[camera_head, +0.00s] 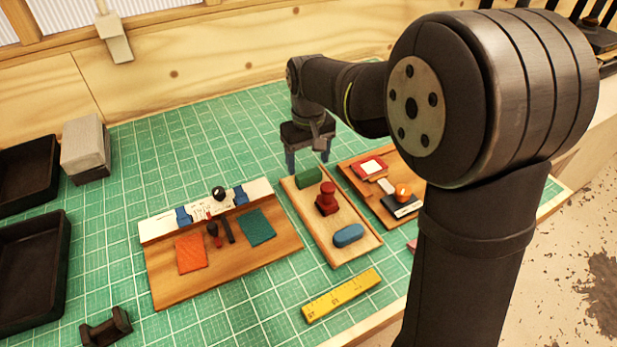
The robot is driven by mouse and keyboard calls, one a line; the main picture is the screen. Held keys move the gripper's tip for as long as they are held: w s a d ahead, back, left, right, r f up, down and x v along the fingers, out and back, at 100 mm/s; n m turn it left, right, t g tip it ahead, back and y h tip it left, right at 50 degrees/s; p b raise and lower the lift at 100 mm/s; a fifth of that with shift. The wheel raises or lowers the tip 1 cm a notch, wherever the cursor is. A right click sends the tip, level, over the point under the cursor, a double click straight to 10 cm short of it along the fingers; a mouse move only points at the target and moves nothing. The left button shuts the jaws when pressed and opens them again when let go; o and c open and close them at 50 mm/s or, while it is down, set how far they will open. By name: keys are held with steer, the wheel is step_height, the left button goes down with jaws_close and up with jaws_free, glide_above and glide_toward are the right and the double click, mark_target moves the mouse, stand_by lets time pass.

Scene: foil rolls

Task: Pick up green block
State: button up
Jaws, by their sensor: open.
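The green block (309,177) lies at the far end of a narrow wooden tray (333,243). A red knobbed piece (327,199) and a blue rounded piece (348,235) lie nearer on the same tray. My gripper (308,167) points down, open and empty, with its blue fingertips just behind or above the green block. I cannot tell the exact height of the fingertips or whether they touch the block.
A wooden board (222,258) with orange and teal patches lies left of the tray. Another board (366,193) with small items lies right, partly hidden by my arm. A yellow ruler (341,295) lies in front. Black bins (30,262) stand at the left. The green mat (190,130) is clear behind.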

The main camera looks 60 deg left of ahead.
mark_target(308, 173)
step_height(308, 173, down, 5)
steer(key=c, duration=0.8)
steer(key=shift+r, duration=0.55)
steer(key=r, duration=0.2)
steer(key=w+r, duration=0.1)
steer(key=shift+d+r, duration=0.4)
steer(key=w+d+r, duration=0.4)
steer(key=w+d, duration=0.1)
steer(key=w+d+r, duration=0.2)
steer(key=shift+w+d, duration=0.15)
steer(key=shift+w, duration=0.1)
